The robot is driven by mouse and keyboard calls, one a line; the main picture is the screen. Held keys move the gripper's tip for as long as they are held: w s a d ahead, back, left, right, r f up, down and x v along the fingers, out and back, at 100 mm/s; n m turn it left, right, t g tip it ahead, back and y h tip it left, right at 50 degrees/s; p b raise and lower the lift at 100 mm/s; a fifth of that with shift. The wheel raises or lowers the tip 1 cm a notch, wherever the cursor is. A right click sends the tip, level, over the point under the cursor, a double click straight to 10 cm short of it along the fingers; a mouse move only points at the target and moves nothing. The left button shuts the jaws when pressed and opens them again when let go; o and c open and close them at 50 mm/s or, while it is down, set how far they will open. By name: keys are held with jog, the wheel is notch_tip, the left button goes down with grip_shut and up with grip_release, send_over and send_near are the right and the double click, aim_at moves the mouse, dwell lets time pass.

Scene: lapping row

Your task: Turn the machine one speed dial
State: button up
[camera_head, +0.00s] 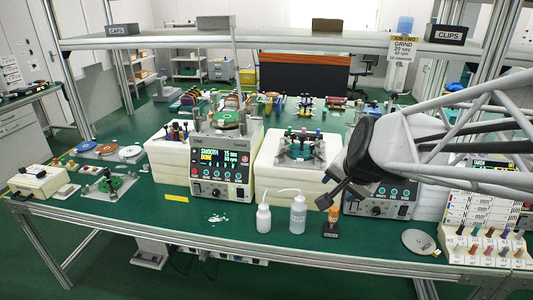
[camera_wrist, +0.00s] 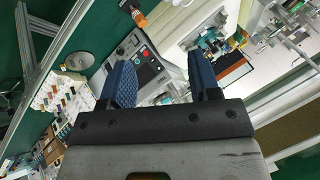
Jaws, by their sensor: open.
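The left machine (camera_head: 222,187) has a lit display (camera_head: 222,158) reading SMOOTH DONE, with a row of small round controls below and a green disc on top. The right machine (camera_head: 380,208) is partly hidden behind my arm in the head view. Its control panel (camera_wrist: 150,73) shows between and beyond my fingers in the wrist view. Which control is the speed dial is too small to tell. My gripper (camera_head: 330,197) is open and empty, above and in front of the right machine; it also shows in the wrist view (camera_wrist: 162,75).
Two white bottles (camera_head: 298,215) and an orange-topped item (camera_head: 333,220) stand between the machines near the front edge. A grey disc (camera_head: 420,241) and a rack of coloured pegs (camera_head: 488,246) lie right. A hanging card (camera_head: 403,48) reads GRIND, 20 sec.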

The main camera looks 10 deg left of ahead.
jog(key=w+a+f+m+t, duration=0.35)
jog(key=w+a+m, duration=0.25)
jog(key=w+a, duration=0.65)
jog(key=w+a+f+m+t, duration=0.2)
jog(key=w+a+f+m, duration=0.35)
jog(key=w+a, duration=0.75)
jog(key=m+t+h, duration=0.2)
jog(key=m+h, duration=0.5)
jog(key=m, duration=0.7)
send_near(214, 194)
jog(key=shift+w+d+r+n, duration=0.1)
jog(key=shift+w+n, duration=0.05)
jog(key=shift+w, duration=0.2)
jog(key=shift+w+d+r+n, duration=0.1)
jog(key=shift+w+d, duration=0.05)
jog(key=shift+w, duration=0.25)
jog(key=shift+s+a+f+h, duration=0.3)
jog(key=shift+f+h, duration=0.1)
jog(key=shift+f, duration=0.05)
jog(key=shift+w, duration=0.1)
jog(key=shift+x, duration=3.8)
